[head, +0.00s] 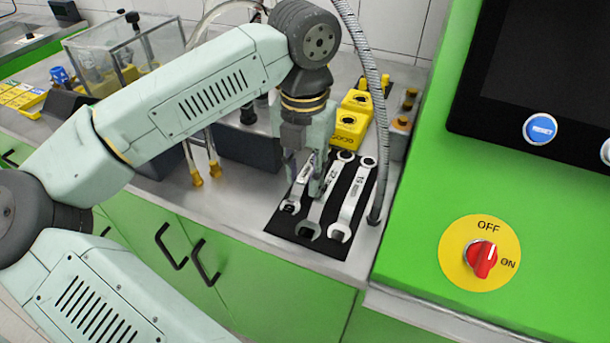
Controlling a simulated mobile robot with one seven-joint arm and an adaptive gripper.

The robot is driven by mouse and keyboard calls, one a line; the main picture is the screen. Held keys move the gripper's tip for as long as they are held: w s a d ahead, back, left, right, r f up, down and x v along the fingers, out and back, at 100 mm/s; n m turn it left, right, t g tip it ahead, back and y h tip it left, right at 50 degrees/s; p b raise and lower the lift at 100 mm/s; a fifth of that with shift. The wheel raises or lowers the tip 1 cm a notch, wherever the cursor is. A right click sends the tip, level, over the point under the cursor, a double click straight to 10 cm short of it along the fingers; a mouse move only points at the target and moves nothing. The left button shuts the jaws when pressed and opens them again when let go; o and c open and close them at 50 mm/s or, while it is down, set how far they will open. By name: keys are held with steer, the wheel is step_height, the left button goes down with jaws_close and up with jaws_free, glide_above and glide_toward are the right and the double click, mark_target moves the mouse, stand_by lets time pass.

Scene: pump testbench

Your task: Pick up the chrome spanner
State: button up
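Three spanners lie side by side on a black mat (284,222) on the grey worktop. The left spanner (292,204) is bright with dark reflections and partly hidden by my gripper. The middle spanner (310,228) is a duller grey, and the right spanner (349,213) is pale and fully visible. Which one is chrome is hard to tell; the left one looks shiniest. My gripper (304,182) points down over the mat's left part. Its fingers are apart, one on each side of the left spanner's shaft. Contact with the spanner cannot be made out.
Yellow blocks (349,127) stand behind the mat. A grey hose (381,150) comes down along its right side. A green control panel (408,200) with a red switch (481,259) rises to the right. A clear box (125,55) and dark blocks stand to the left.

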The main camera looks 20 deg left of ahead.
jaws_close()
steer(key=shift+r, duration=0.2)
stand_by(0.3)
